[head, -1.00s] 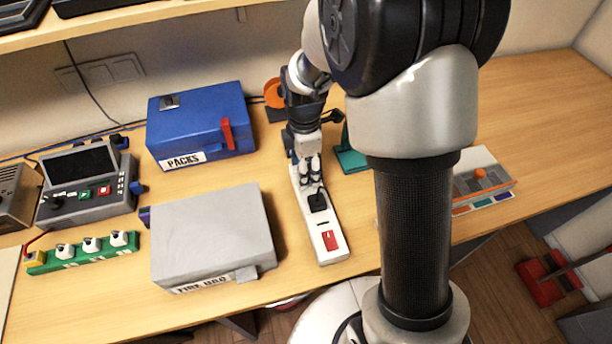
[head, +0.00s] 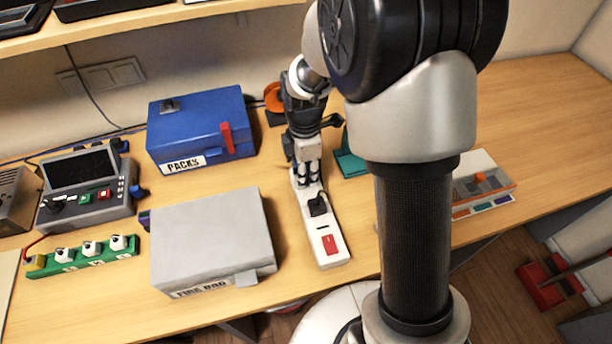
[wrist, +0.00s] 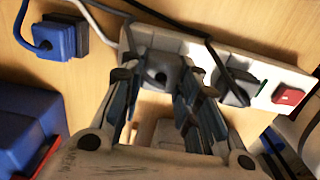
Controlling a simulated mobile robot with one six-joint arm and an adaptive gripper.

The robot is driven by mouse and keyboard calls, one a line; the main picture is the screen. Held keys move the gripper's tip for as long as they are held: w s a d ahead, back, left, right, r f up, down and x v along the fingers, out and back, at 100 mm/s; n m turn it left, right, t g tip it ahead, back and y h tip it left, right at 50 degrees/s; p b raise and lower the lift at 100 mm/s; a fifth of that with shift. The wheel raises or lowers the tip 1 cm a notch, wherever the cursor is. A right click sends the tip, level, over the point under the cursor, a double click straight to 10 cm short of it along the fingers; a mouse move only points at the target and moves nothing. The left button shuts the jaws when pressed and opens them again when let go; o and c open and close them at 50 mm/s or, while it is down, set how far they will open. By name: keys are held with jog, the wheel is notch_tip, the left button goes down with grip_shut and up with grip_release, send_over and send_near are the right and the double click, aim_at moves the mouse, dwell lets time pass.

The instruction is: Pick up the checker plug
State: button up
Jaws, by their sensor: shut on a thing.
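The white power strip (head: 330,243) lies on the desk, with a red switch at its near end. A dark grey plug (wrist: 158,68) sits at the strip's far end, between my fingers; I take it as the checker plug, though no label shows. My gripper (head: 308,180) points down over that end, and its fingers (wrist: 157,92) are shut on this plug. A second dark plug (head: 318,204) sits closer to the switch, clear of my fingers. It also shows in the wrist view (wrist: 236,88).
A blue PACKS box (head: 200,127) and a grey box (head: 213,240) stand left of the strip. A teal object (head: 350,160) stands close on the right. Dark cables (wrist: 180,22) cross the strip. A blue plug (wrist: 58,38) lies beside it.

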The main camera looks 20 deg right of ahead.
notch_tip(320, 180, up, 20)
jog(key=p, duration=0.6)
